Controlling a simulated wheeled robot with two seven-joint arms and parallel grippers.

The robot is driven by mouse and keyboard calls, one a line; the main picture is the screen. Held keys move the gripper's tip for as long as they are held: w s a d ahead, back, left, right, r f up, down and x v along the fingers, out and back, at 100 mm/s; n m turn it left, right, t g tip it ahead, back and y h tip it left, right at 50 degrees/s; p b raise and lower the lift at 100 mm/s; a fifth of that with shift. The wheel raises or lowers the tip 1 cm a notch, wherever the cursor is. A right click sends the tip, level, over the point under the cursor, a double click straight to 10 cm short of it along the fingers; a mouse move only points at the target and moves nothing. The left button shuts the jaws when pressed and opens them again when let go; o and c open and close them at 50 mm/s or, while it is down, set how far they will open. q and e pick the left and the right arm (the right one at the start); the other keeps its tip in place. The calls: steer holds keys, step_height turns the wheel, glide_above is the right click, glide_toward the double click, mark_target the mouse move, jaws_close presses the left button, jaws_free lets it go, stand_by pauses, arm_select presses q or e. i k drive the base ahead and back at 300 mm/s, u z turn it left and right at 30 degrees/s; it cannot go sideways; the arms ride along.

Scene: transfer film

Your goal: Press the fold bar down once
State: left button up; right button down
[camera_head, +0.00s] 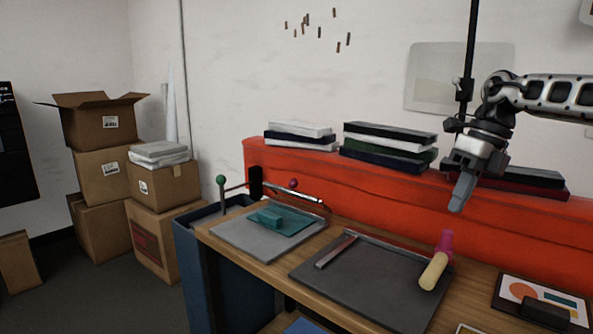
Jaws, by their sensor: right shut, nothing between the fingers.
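A thin metal bar with a red knob, which looks like the fold bar (308,197), runs along the back of a light grey plate (240,245) on the bench. A lever with a green ball (221,180) stands at its left end. A folded teal piece (285,220) lies on the plate. My right gripper (457,204) is shut and empty, fingers pointing down, high over the right part of the bench, well to the right of the bar and apart from everything. My left gripper is not in view.
A dark grey board (375,290) with a short metal strip (336,251) lies right of the plate. A pink-and-cream handled tool (435,268) rests at its right edge. A framed picture card (540,298) lies far right. Stacked slabs (390,145) stand behind the red back panel (370,203).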

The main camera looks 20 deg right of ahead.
mark_target(293, 183)
steer(key=i, duration=1.7)
